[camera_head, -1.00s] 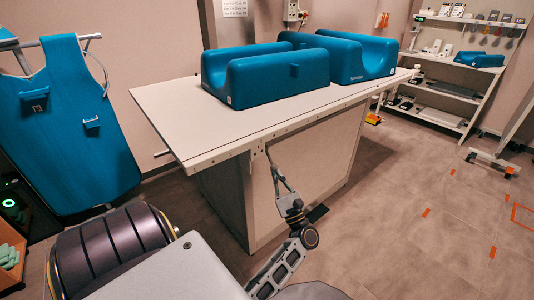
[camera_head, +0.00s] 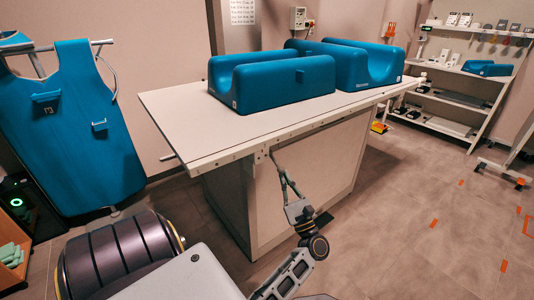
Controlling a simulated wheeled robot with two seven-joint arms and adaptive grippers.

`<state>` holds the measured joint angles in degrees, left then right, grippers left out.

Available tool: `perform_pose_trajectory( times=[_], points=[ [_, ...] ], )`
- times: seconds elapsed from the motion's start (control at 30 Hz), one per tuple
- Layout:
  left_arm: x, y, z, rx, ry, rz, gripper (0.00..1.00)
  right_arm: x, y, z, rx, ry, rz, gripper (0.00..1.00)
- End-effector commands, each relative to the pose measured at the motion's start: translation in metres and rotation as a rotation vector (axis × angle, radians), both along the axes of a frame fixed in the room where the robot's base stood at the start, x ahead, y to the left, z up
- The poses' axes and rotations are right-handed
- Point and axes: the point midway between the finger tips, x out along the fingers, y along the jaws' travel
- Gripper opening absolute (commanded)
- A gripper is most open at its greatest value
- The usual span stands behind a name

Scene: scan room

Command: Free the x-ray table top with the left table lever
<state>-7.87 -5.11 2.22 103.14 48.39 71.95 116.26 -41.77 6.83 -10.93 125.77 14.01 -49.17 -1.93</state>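The x-ray table top (camera_head: 190,118) is a pale flat slab on a box-shaped base, its near left corner towards me. A short dark rod (camera_head: 168,157) sticks out under its left end; I cannot tell whether this is the left table lever. My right gripper is not in view.
Blue cushioned supports (camera_head: 275,90) stand on the table top. A blue apron (camera_head: 70,130) hangs on a rack at the left. A white shelf unit (camera_head: 440,120) stands at the back right. The floor right of the table is mostly clear.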

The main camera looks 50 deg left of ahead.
Motion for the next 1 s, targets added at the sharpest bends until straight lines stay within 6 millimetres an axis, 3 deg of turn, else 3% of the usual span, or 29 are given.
perform_pose_trajectory(
  times=[0.47, 1.0],
  points=[
    [0.000, -0.002, 0.021, 0.009, -0.015, 0.002, 0.00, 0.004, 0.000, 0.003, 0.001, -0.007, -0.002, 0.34],
    [0.001, 0.001, 0.089, 0.006, -0.008, 0.003, 0.00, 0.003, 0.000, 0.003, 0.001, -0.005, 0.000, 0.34]
  ],
)
